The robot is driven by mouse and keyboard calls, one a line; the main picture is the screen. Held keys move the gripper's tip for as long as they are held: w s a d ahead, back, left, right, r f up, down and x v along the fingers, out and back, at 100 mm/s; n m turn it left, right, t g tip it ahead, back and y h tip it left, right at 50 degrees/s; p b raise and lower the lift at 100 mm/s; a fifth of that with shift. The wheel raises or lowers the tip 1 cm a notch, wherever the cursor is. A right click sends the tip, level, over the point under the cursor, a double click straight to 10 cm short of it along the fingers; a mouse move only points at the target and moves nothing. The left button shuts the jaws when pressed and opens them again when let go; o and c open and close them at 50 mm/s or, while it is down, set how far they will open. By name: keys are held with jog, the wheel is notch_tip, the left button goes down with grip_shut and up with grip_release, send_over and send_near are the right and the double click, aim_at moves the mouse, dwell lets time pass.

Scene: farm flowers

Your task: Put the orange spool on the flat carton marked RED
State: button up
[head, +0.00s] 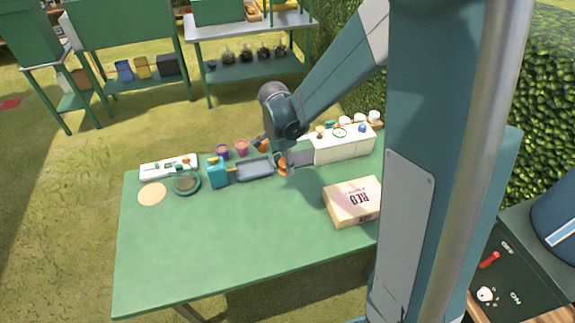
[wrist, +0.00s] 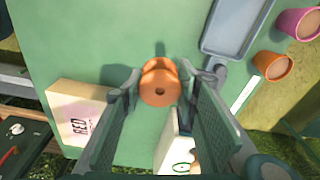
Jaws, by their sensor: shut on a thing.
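The orange spool (head: 282,165) is at the back middle of the green table, partly hidden by my gripper (head: 287,165). In the wrist view the orange spool (wrist: 160,84) sits between the fingertips of my gripper (wrist: 165,84), which is shut on it. I cannot tell whether it touches the table. The flat carton marked RED (head: 355,203) lies to the right and nearer the front, its lettering upside down in the head view. In the wrist view the carton (wrist: 78,113) is at the left, apart from the spool.
A grey tray (head: 256,170) is just left of the spool, beside a teal box (head: 217,171) and small pots (head: 241,148). A white box (head: 343,145) with small items stands to the right, behind the carton. The front left of the green table (head: 220,235) is clear.

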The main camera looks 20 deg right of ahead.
jog(key=s+d+r+p, duration=0.1)
jog(key=s+d+r, duration=0.15)
jog(key=d, duration=0.35)
jog(key=s+d+r+p, duration=0.1)
jog(key=s+d, duration=0.3)
jog(key=d, duration=0.2)
notch_tip(320, 180, up, 3)
jog(key=p, duration=0.2)
send_over(359, 196)
jog(key=shift+s+a+f, duration=0.1)
jog(key=shift+a+f, duration=0.05)
jog(key=shift+a, duration=0.1)
jog(key=shift+f, duration=0.1)
jog(key=shift+f+b, duration=0.7)
jog(key=shift+f, duration=2.1)
jog(key=shift+f+b, duration=0.4)
jog(key=shift+f, duration=1.7)
jog(key=shift+f, duration=0.15)
